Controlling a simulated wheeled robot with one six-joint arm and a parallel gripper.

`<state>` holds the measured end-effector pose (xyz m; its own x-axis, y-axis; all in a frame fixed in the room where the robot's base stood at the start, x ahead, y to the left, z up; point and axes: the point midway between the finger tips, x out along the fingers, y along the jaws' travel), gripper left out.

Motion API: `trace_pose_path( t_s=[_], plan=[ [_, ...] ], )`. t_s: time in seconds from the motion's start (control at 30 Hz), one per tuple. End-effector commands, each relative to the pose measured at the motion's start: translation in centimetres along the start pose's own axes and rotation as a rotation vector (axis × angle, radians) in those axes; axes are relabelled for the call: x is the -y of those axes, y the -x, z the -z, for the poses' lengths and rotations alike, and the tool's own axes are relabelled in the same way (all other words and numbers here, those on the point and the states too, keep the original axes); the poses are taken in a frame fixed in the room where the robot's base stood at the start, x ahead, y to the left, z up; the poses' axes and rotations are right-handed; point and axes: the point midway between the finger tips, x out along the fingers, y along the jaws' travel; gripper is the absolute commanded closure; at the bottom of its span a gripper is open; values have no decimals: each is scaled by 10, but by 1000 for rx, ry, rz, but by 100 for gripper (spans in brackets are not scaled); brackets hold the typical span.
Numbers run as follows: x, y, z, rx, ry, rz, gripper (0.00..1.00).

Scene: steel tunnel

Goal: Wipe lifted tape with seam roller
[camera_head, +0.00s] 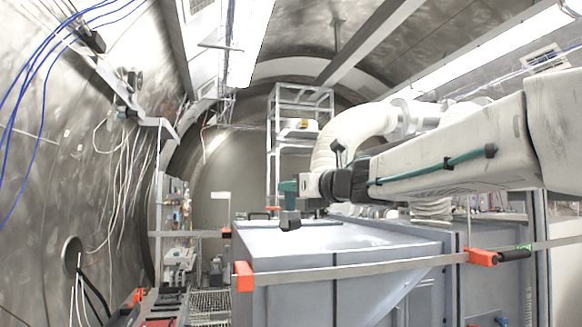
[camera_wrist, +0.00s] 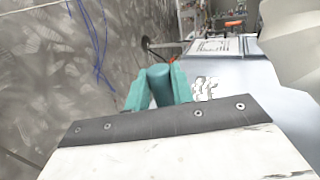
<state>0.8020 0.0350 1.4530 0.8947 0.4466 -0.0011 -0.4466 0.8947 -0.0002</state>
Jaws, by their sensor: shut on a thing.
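My gripper (camera_head: 287,187) reaches in from the right in the head view, above the grey-blue cabinet top. Its teal fingers also show in the wrist view (camera_wrist: 158,90), shut on a darker teal cylindrical handle, which I take for the seam roller (camera_wrist: 160,84). In the head view a dark block (camera_head: 290,221) shows below the fingers, close to the cabinet top; it appears to be the roller's lower end. I cannot tell whether it touches the surface. I cannot make out the lifted tape for certain. The roller's lower end is hidden in the wrist view.
The cabinet (camera_head: 340,247) has a metal strap with orange corner clamps (camera_head: 244,276) around it. A printed sheet (camera_wrist: 217,46) and small pale pieces (camera_wrist: 205,88) lie on its top. A white duct (camera_head: 345,135) and shelf rack (camera_head: 285,150) stand behind. Cables hang on the left wall.

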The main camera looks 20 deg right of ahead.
Motion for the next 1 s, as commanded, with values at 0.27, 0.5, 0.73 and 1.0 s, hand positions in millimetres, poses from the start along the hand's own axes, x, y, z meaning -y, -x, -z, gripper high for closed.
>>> trace_pose_path(
  t_s=[0.27, 0.5, 0.73, 1.0],
  plan=[
    [8, 4, 28, -1, -2, 12, 100],
    [18, 9, 31, 0, 0, -1, 100],
    [23, 11, 31, 0, 1, -8, 100],
    [28, 14, 30, 0, 0, -8, 100]
  ],
)
